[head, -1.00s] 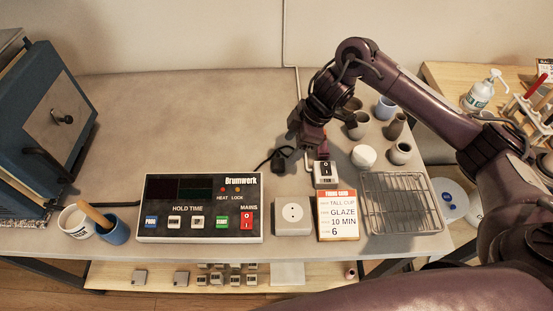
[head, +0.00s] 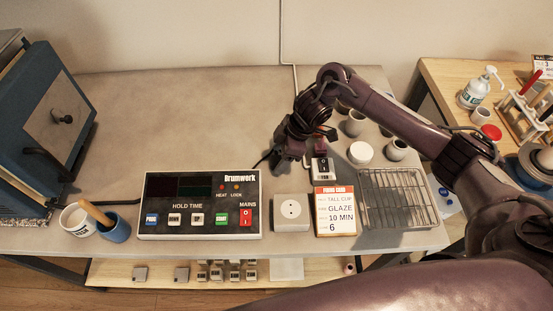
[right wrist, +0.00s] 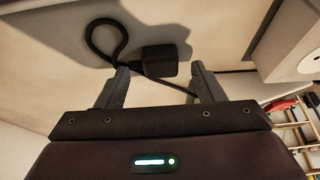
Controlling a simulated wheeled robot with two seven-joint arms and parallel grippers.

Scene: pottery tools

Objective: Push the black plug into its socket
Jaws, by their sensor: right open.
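The black plug (right wrist: 160,61) lies on the grey table with its cord looping away, seen in the right wrist view. In the head view my right gripper hides it, and only a bit of dark cord (head: 262,160) shows. My right gripper (head: 284,163) is low over the table, behind the socket box. Its fingers are apart on either side of the plug in the right wrist view (right wrist: 160,72); I cannot tell whether they touch it. The socket (head: 291,209) is a round face with two holes on a pale box, empty, near the table's front edge. My left gripper is not in view.
A control panel (head: 198,225) stands left of the socket box. A firing card (head: 335,212) and wire rack (head: 394,199) lie to its right. A white switch box (head: 320,169) is close beside my right gripper. Pots (head: 356,124) stand behind. The table's left middle is clear.

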